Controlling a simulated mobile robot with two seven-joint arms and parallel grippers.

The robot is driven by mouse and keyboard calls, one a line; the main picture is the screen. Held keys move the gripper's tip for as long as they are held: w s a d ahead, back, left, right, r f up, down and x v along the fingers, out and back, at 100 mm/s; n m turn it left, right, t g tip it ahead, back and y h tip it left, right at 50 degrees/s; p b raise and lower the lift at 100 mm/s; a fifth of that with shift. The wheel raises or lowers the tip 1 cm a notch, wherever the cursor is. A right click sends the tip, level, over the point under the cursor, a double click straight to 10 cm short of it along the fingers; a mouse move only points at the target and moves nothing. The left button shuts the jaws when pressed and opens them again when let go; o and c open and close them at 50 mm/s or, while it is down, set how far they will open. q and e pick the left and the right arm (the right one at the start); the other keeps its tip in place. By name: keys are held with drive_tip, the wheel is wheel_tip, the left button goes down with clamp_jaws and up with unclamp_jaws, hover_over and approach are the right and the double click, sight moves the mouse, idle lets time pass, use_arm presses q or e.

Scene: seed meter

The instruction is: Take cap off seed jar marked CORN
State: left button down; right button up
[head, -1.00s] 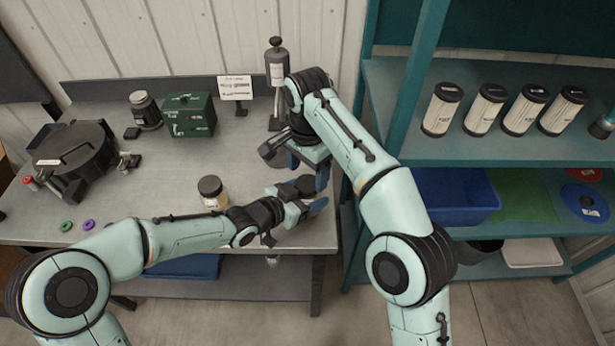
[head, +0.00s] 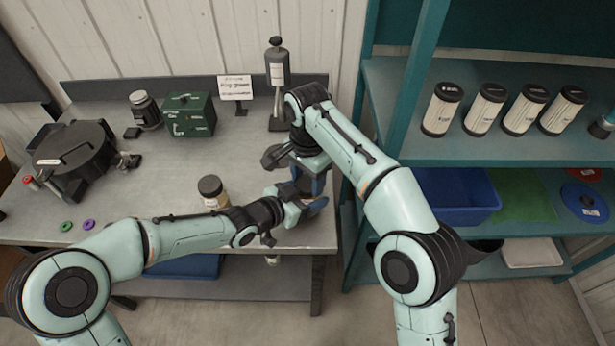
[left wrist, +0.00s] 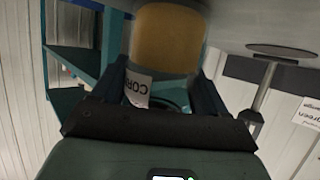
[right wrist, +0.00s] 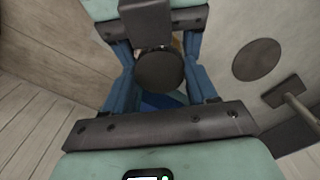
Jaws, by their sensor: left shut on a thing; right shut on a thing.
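The CORN seed jar shows in the left wrist view as a yellow-brown body (left wrist: 168,38) with a white label (left wrist: 137,90), inverted in that picture. My left gripper (left wrist: 163,88) is shut on this jar near the table's right front corner. A round dark cap (right wrist: 159,70) shows in the right wrist view between the fingers of my right gripper (right wrist: 161,78). The right gripper is above the left one and shut on the cap. In the head view the grippers mostly hide jar and cap. I cannot tell whether the cap is still seated on the jar.
Another dark-capped jar (head: 212,191) stands on the grey table (head: 180,175) left of my grippers. A tall dispenser on a stand (head: 277,70), a sign (head: 235,88) and a green box (head: 190,115) are behind. A teal shelf (head: 480,149) stands to the right.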

drive_tip(key=n, duration=0.6)
drive_tip(key=shift+n, duration=0.3)
drive_tip(key=o, duration=1.1)
drive_tip(key=shift+o, duration=0.2)
